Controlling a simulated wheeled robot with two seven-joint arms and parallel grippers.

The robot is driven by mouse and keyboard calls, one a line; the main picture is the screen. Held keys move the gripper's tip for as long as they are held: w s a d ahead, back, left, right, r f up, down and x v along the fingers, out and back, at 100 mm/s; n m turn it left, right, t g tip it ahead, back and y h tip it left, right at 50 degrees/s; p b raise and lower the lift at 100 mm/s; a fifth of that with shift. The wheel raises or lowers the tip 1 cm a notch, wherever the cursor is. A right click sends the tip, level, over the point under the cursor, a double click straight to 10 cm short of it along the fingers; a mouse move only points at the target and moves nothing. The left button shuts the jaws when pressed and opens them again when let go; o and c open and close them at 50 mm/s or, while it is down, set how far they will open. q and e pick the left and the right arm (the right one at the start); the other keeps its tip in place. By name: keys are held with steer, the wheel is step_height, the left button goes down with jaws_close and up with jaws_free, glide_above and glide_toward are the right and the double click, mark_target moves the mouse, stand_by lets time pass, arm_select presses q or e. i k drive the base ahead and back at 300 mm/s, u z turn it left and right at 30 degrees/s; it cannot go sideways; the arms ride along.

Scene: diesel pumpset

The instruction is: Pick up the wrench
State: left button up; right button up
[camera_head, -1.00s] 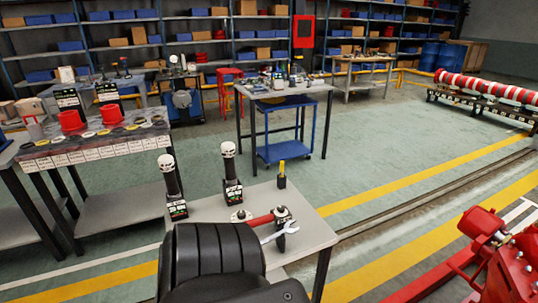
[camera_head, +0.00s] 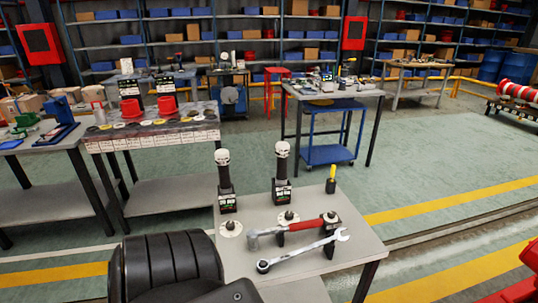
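A silver wrench (camera_head: 302,251) lies at a slant on the near grey table, its ring end at lower left and its open jaw at upper right. It looks propped on a dark holder at its right part. A hammer with a red handle (camera_head: 306,224) lies just behind it, roughly parallel. Neither of my grippers shows in the head view. A black ribbed part, which looks like mine, covers the table's lower left corner.
The near table (camera_head: 362,247) also bears two black stands with white round tops (camera_head: 224,180) (camera_head: 282,172) and a yellow-handled tool (camera_head: 331,178) upright at the back. A side table with red cups (camera_head: 130,110) stands at left. Open floor lies to the right.

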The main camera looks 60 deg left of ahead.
mark_target(337, 236)
steer(key=z, duration=1.6)
steer(key=k, duration=0.7)
steer(key=u, duration=1.05)
